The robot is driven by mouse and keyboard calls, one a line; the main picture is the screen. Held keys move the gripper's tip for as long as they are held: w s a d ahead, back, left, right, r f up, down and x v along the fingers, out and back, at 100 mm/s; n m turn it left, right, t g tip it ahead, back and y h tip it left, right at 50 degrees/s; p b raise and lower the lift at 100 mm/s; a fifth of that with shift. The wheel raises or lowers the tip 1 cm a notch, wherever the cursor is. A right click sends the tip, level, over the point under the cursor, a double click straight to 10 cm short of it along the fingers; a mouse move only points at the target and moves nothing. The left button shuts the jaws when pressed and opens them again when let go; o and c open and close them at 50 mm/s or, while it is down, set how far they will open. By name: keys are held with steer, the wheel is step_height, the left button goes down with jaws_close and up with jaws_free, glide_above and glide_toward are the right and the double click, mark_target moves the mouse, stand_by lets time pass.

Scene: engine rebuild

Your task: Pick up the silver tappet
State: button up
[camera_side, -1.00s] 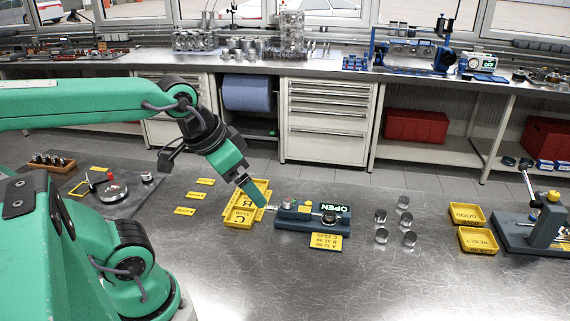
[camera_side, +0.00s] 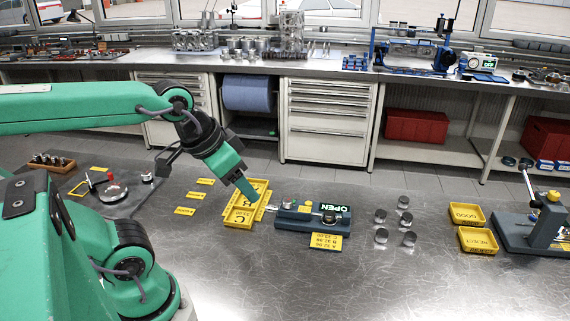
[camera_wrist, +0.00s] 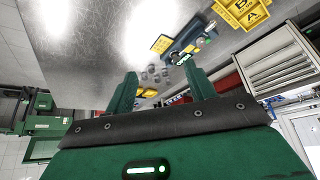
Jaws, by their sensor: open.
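Several silver tappets (camera_side: 381,235), short shiny cylinders, stand in a loose group on the metal bench right of the gauge fixture; nothing shows which one is meant. They also appear as small grey cylinders (camera_wrist: 152,72) in the wrist view, beyond and between my fingers. My gripper (camera_side: 254,197) hangs tilted over the yellow lettered trays, left of the fixture and well away from the group. In the wrist view my gripper (camera_wrist: 163,85) has its two green fingers spread apart with nothing between them.
The dark fixture (camera_side: 290,222) with an OPEN display stands between the yellow trays (camera_side: 238,224) and the tappets. GOOD (camera_side: 467,214) and REJECT (camera_side: 478,240) trays lie farther right beside a dark stand (camera_side: 522,236). The front of the bench is clear.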

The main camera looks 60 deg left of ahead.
steer(key=shift+w, duration=0.1)
steer(key=m+g, duration=0.5)
steer(key=m, duration=0.2)
glide_above(330, 213)
step_height(330, 213, down, 13)
steer(key=shift+f, duration=0.2)
steer(key=shift+w+f+g, duration=0.1)
steer(key=shift+f+g, duration=0.2)
steer(key=shift+f, duration=1.4)
